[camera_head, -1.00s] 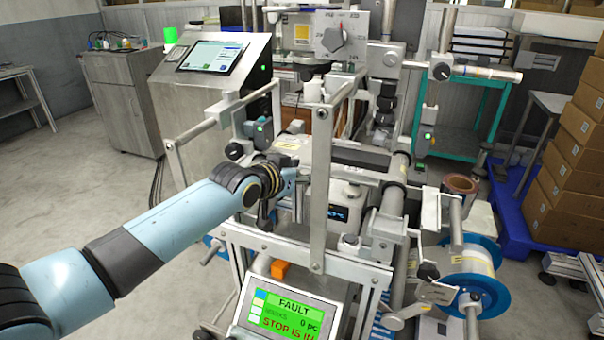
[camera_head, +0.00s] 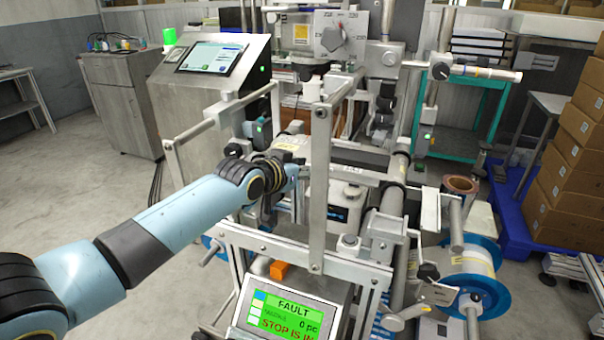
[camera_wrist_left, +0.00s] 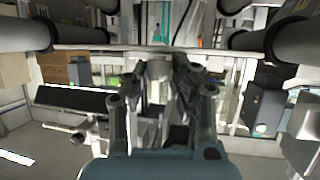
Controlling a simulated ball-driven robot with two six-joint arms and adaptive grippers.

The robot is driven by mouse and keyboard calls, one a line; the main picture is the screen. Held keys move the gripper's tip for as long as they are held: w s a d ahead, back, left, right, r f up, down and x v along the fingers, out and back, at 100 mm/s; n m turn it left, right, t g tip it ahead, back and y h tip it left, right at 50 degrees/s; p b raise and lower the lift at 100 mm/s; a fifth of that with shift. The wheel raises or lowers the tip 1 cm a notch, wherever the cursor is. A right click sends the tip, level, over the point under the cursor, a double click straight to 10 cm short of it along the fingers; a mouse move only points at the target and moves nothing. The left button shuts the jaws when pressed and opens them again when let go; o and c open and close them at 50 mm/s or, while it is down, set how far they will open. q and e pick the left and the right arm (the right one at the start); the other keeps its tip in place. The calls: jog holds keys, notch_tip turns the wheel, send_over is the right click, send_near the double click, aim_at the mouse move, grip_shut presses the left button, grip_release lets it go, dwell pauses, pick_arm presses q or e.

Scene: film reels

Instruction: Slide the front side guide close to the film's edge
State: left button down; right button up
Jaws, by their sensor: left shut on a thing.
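My left gripper (camera_head: 292,172) reaches in from the left to the middle of the machine, behind the front upright bar. In the left wrist view, the gripper (camera_wrist_left: 160,75) is closed on a pale block (camera_wrist_left: 158,70), which looks like the front side guide. In the head view, fingers and bars mostly hide this piece. I cannot make out the film's edge or its gap to the guide. A blue-flanged reel (camera_head: 490,295) with a pale roll (camera_head: 470,262) sits at the lower right. My right gripper is not in view.
The machine's upright bar (camera_head: 319,190) and slanted side bar (camera_head: 193,131) frame the gripper closely. A fault screen (camera_head: 285,313) is tilted below. A control console (camera_head: 212,57) stands behind left, and stacked boxes (camera_head: 575,150) stand at right. Floor at left is clear.

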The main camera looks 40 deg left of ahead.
pick_arm(q)
jog(key=c, duration=1.2)
grip_release()
jog(key=shift+s, duration=0.1)
jog(key=shift+o, duration=0.6)
jog(key=v, duration=1.2)
jog(key=shift+d, duration=0.1)
